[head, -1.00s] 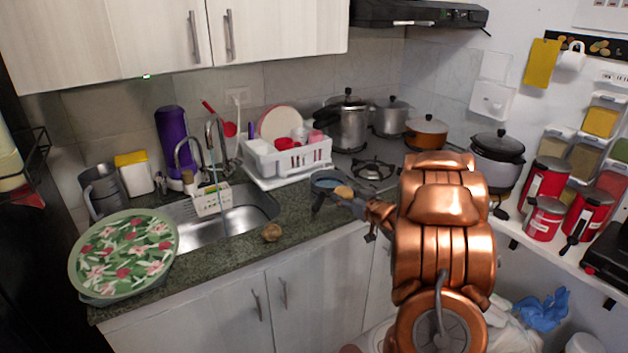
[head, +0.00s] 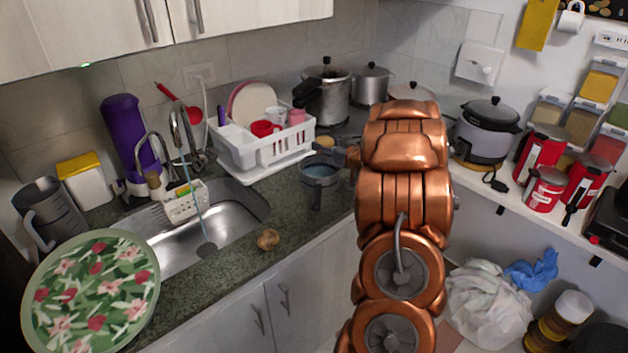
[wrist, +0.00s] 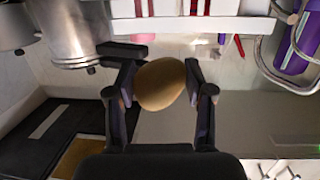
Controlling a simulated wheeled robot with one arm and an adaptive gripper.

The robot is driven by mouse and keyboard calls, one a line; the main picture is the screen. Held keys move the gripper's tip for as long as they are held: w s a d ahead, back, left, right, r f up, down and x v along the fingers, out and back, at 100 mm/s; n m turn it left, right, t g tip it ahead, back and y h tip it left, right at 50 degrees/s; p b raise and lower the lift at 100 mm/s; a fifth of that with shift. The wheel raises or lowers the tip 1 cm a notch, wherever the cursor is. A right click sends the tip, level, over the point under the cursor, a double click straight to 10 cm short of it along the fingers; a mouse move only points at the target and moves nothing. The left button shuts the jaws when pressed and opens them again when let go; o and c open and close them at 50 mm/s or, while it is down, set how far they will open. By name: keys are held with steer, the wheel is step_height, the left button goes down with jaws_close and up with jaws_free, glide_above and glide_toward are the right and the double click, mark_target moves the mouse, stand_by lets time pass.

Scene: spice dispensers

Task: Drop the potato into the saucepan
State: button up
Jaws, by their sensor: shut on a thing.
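The saucepan (head: 318,174) is small and dark, and stands on the counter with its handle toward the front edge. My gripper (head: 330,145) is shut on a tan potato (head: 324,142), which appears just past the saucepan's far rim in the head view. Its height above the pan cannot be told. In the wrist view the potato (wrist: 160,84) sits between the two fingers of my gripper (wrist: 163,76). The saucepan cannot be made out in the wrist view. A second, browner potato-like item (head: 268,239) lies on the counter near the sink.
A white dish rack (head: 262,150) with cups and plates stands left of the saucepan. A pressure cooker (head: 328,98) is behind it. The sink (head: 190,240) and a floral tray (head: 92,290) are at left. Red canisters (head: 541,150) stand on the right shelf.

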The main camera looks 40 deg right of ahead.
mark_target(326, 158)
steer(key=shift+f+b, duration=1.7)
steer(key=shift+f, duration=0.6)
steer(key=shift+s, duration=0.1)
steer(key=o, duration=1.3)
steer(key=s, duration=0.4)
steer(key=s+a+r, duration=0.1)
steer(key=s, duration=0.6)
steer(key=shift+s+a+r, duration=0.15)
steer(key=shift+s+r, duration=0.25)
